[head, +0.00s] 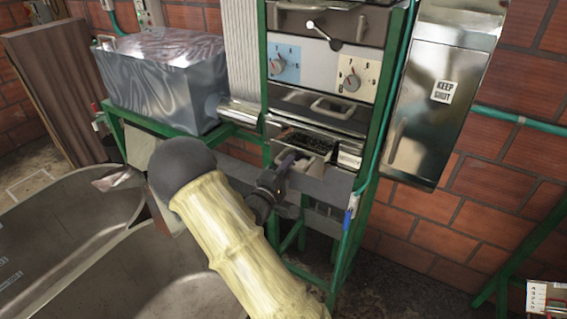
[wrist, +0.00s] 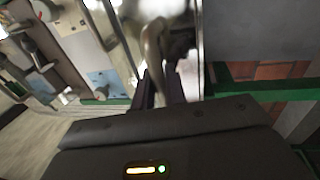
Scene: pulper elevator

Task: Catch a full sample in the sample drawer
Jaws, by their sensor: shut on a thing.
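The sample drawer (head: 318,143) stands out a little from the green-framed machine, low on its front. Dark, grainy material (head: 303,137) shows in its opening; how full it is I cannot tell. A pale loop handle (head: 312,165) is at its front. My gripper (head: 287,163) is at this handle, shut on it, with my arm reaching up from below. In the wrist view the dark fingers (wrist: 165,88) close around a curved, blurred handle bar (wrist: 155,48). The gripper hides part of the drawer front.
Above the drawer are another handled front (head: 330,105), a panel with two dials (head: 318,72) and a lever (head: 322,35). A shiny metal box (head: 160,80) is at left, a "KEEP SHUT" cabinet (head: 437,90) at right. Large metal tubs (head: 70,220) stand at lower left.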

